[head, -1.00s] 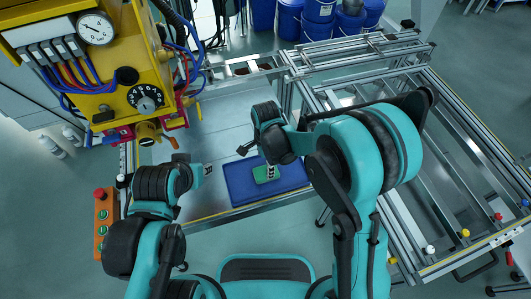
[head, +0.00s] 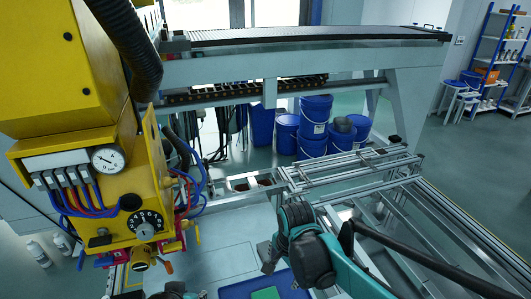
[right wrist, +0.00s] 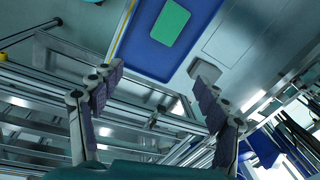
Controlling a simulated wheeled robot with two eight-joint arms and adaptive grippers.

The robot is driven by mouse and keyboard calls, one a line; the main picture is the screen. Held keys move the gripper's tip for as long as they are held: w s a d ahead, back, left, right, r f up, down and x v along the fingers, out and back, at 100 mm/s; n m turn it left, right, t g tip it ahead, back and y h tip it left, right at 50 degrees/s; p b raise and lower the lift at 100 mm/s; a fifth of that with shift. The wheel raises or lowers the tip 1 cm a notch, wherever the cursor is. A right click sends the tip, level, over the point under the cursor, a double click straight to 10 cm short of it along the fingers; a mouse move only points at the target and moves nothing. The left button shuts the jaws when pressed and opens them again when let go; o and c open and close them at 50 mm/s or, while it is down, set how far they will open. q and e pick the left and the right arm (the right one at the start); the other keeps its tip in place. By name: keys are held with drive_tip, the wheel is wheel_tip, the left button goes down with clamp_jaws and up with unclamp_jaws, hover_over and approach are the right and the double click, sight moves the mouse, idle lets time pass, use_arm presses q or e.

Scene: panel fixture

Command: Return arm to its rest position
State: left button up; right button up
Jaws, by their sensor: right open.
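In the right wrist view my right gripper (right wrist: 157,75) is open, its two padded fingers wide apart with nothing between them. A green pad (right wrist: 170,22) on a blue mat (right wrist: 140,58) lies beyond the fingertips, apart from them. In the head view only the upper parts of the blue mat (head: 235,290) and green pad (head: 266,293) show at the bottom edge. My right arm rises at the lower middle and hides part of the table there. Of my left arm only a dark sliver shows at the bottom edge; its jaws cannot be made out.
A yellow panel fixture (head: 130,200) with gauge, dial and hoses stands at left. An aluminium frame (head: 350,165) lies behind and right of my right arm. Blue buckets (head: 315,115) stand at the back under a conveyor (head: 300,40). The metal tabletop (head: 215,250) is bare left of my right arm.

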drive_tip(key=s+d+r+n+t, duration=0.3)
drive_tip(key=s+d+n+t, duration=0.2)
drive_tip(key=s+d+n, duration=0.5)
drive_tip(key=shift+d+r+n+h, duration=0.3)
drive_tip(key=shift+d+n, duration=0.1)
drive_tip(key=shift+d, duration=0.9)
